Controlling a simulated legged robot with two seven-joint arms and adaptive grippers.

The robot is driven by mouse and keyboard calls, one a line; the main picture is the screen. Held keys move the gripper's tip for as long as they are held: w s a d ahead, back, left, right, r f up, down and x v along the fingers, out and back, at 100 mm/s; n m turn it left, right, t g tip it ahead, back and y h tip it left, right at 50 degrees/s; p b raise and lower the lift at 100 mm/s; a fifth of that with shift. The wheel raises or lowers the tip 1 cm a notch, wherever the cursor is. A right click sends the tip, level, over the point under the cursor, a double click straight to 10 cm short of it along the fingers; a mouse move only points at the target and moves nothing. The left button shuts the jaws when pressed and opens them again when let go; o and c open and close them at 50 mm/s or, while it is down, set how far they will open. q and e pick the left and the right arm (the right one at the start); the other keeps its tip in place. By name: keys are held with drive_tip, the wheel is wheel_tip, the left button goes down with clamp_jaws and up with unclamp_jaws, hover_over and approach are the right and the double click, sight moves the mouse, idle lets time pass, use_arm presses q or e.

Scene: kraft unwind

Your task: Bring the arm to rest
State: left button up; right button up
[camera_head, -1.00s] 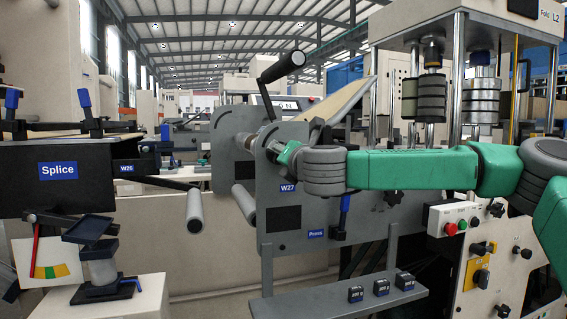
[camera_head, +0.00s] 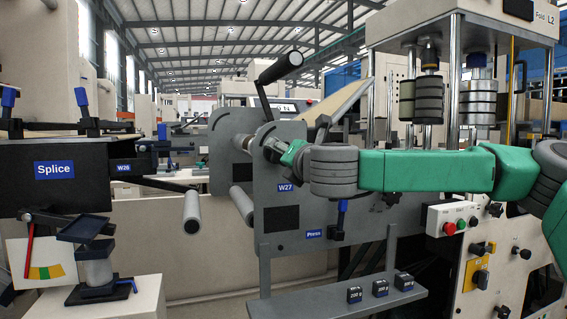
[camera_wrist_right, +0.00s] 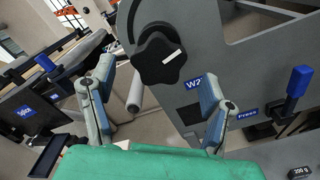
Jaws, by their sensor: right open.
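My right arm (camera_head: 425,171), green with grey joints, reaches in from the right in the head view. Its gripper (camera_head: 275,150) is at the grey W27 press plate (camera_head: 285,215), mostly hidden behind the arm's grey wrist joint. In the right wrist view my right gripper (camera_wrist_right: 157,100) is open, with its two fingers wide apart and nothing between them. Beyond the fingers are a black star knob (camera_wrist_right: 160,58) and the grey plate. I cannot tell from the picture whether the gripper touches the plate. My left gripper is not in view.
A black crank handle (camera_head: 278,68) rises above the plate. The Splice box (camera_head: 60,170) and a gauge stand (camera_head: 95,265) are at left. A control box (camera_head: 452,218) with buttons is at right.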

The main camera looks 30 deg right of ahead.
drive_tip(key=v, duration=0.3)
drive_tip(key=shift+s, duration=0.2)
idle(0.3)
